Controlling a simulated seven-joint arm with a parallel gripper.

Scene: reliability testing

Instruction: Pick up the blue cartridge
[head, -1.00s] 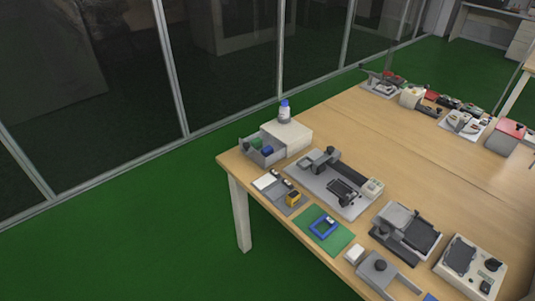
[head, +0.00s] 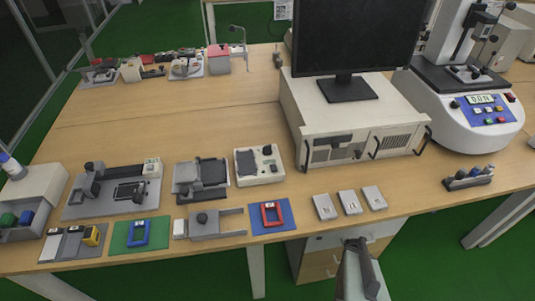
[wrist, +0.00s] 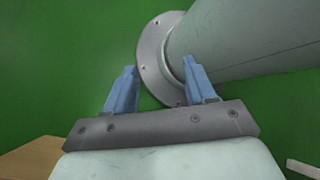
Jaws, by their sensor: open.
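A blue rectangular frame-like part (head: 138,234) lies on a green mat (head: 117,243) near the front left edge of the table in the head view. I cannot tell from looks alone which blue part is the cartridge. My gripper (wrist: 160,70) shows in the wrist view with its two blue fingers apart and nothing between them. It is over green floor, away from both blue parts.
A red frame (head: 271,214) lies on a blue mat (head: 285,207). Grey bench devices, three small light plates (head: 349,202), a monitor (head: 355,38) on a white box and a tester (head: 460,105) crowd the table (head: 190,115). Its middle left is clear.

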